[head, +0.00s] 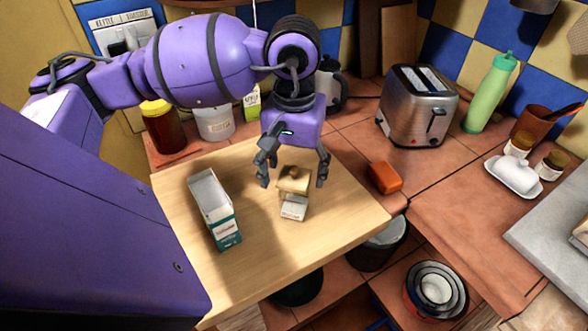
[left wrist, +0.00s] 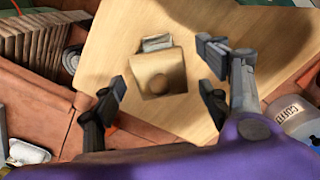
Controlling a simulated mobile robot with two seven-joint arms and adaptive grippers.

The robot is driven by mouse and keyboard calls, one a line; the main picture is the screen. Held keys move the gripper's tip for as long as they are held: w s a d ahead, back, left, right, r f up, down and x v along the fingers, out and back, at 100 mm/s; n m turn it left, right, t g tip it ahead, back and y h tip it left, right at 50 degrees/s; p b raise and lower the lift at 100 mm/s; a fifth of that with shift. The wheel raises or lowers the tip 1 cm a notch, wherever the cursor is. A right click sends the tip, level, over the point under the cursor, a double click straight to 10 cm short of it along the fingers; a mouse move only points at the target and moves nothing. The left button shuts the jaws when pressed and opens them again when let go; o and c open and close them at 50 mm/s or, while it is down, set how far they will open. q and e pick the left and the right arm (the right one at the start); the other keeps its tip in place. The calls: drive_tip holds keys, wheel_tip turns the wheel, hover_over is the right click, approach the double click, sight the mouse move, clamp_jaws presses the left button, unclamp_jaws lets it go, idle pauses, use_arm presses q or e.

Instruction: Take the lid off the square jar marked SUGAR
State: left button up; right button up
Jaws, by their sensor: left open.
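A small square jar (head: 293,212) with a pale body stands on the light wooden board. The marking on its front is too small to read. Its wooden lid (head: 284,186) with a round brown knob (head: 294,173) is on top. In the left wrist view the lid (left wrist: 176,66) and knob (left wrist: 159,84) are seen from above, and a bit of the jar (left wrist: 156,43) shows beyond. My left gripper (head: 293,183) points down over the jar, open, with fingers on either side of the lid and gaps between. It also shows in the left wrist view (left wrist: 164,88). My right gripper is not in view.
An orange-red block (head: 384,177) sits right of the board, near the toaster (head: 418,105). A brown jar (head: 163,127) and white canister (head: 214,124) stand behind the board.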

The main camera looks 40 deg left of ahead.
use_arm(q)
drive_tip(key=c, duration=1.1)
drive_tip(key=shift+r, duration=0.15)
